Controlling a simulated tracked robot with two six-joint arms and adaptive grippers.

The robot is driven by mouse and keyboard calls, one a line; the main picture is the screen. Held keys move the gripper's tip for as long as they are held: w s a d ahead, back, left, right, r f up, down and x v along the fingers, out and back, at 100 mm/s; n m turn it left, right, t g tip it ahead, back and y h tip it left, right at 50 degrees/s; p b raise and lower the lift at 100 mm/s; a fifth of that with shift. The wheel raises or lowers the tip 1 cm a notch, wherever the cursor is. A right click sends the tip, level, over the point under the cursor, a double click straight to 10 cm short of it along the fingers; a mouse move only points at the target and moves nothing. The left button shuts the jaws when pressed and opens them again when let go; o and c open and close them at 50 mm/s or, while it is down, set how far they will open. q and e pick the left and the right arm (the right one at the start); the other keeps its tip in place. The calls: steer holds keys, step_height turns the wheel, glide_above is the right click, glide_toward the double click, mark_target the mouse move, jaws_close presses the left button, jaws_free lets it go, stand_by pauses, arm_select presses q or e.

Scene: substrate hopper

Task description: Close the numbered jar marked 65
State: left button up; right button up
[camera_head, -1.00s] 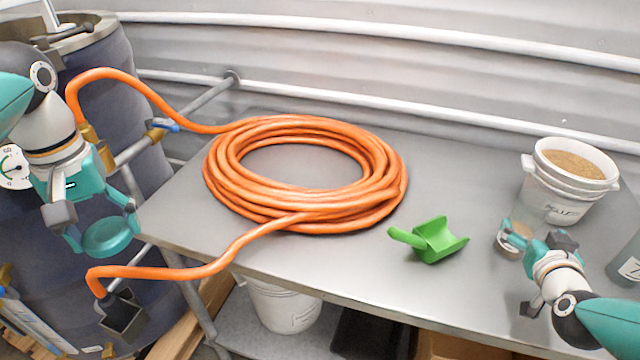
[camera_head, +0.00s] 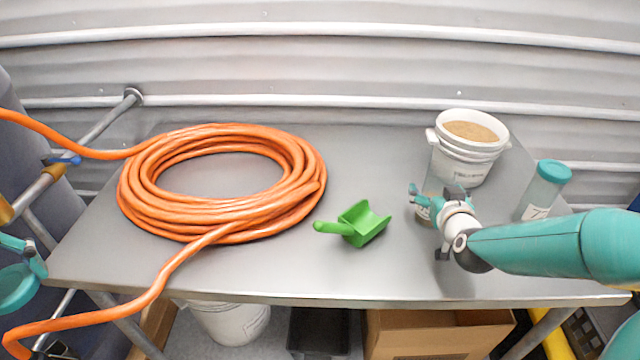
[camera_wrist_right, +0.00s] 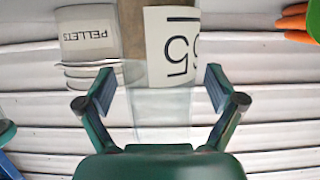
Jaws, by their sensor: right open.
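A clear jar (camera_head: 428,185) stands on the table in front of the white bucket, with brownish contents low in it. In the right wrist view the jar (camera_wrist_right: 160,105) shows upside down, with a label on which a 5 and part of another digit are visible. My right gripper (camera_head: 432,205) is open, its fingers on either side of the jar with gaps. It also shows in the right wrist view (camera_wrist_right: 160,92). My left gripper (camera_head: 22,262), partly cut off at the left edge, holds a round teal lid (camera_head: 15,290) off the table's left side.
A white pellets bucket (camera_head: 468,165) stands behind the jar. A teal-lidded jar (camera_head: 543,190) stands to the right, near my right arm. A green scoop (camera_head: 362,224) lies mid-table. A coiled orange hose (camera_head: 220,225) fills the left side. The front middle is clear.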

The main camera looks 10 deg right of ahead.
steer(key=c, duration=1.5)
steer(key=shift+r, duration=0.1)
arm_select(q)
steer(key=shift+r+p, duration=0.9)
step_height(320, 180, up, 5)
steer(key=p, duration=0.5)
steer(key=shift+r, duration=0.15)
arm_select(e)
step_height(320, 180, up, 20)
steer(key=o, duration=0.8)
jaws_close()
